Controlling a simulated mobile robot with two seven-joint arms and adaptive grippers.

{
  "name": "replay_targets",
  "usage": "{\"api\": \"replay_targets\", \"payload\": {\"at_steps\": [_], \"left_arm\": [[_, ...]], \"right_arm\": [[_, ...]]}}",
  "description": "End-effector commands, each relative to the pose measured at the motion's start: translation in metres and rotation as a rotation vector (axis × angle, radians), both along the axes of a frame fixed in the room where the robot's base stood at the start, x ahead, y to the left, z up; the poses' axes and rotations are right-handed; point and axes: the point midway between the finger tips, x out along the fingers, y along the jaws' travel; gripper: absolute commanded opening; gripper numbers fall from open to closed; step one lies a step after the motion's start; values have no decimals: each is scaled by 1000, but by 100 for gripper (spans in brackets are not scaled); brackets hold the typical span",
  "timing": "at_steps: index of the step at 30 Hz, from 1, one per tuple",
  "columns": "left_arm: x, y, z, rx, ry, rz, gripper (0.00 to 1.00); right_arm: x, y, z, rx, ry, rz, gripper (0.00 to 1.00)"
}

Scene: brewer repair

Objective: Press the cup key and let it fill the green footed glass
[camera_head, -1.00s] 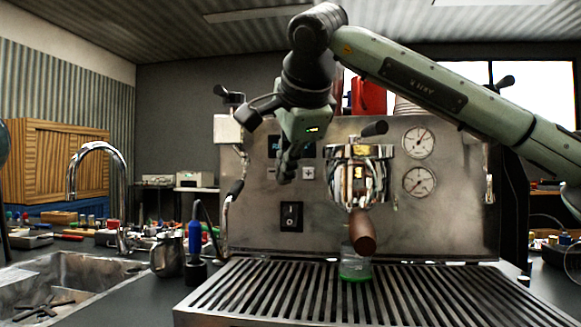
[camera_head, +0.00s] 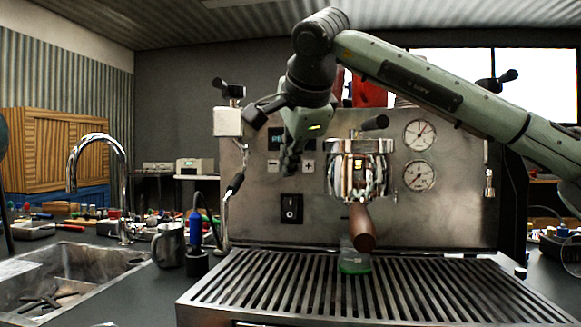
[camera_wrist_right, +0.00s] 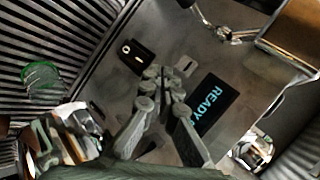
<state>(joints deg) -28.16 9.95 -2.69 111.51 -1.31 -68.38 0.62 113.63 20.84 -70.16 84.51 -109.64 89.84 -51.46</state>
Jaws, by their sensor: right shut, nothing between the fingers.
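The green footed glass (camera_head: 355,262) stands upright on the drip tray (camera_head: 250,290), below the portafilter (camera_head: 361,225). It also shows in the right wrist view (camera_wrist_right: 42,76). What is in it is too small to tell. My right gripper (camera_head: 289,168) is shut and empty, its fingertips in front of the machine's panel between a minus key (camera_head: 271,167) and a plus key (camera_head: 308,167). The fingers (camera_wrist_right: 165,80) hide part of the panel. I cannot tell whether they touch it, nor which key is the cup key. The display (camera_wrist_right: 214,105) reads READY. My left gripper is out of view.
A rocker switch (camera_head: 291,209) sits low on the panel, with two gauges (camera_head: 420,135) at the right. A steam wand (camera_head: 229,203), a metal pitcher (camera_head: 168,244) and a blue-handled tool (camera_head: 196,235) are left of the drip tray. A sink (camera_head: 60,275) lies further left.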

Motion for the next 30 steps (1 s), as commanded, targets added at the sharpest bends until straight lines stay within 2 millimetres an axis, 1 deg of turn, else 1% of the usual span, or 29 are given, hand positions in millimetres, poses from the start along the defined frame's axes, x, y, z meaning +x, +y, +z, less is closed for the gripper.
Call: {"api": "replay_targets", "payload": {"at_steps": [23,30], "left_arm": [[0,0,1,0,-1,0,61],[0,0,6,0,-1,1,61]], "right_arm": [[0,0,0,0,0,0,0],[6,-1,1,0,1,-1,0]]}}
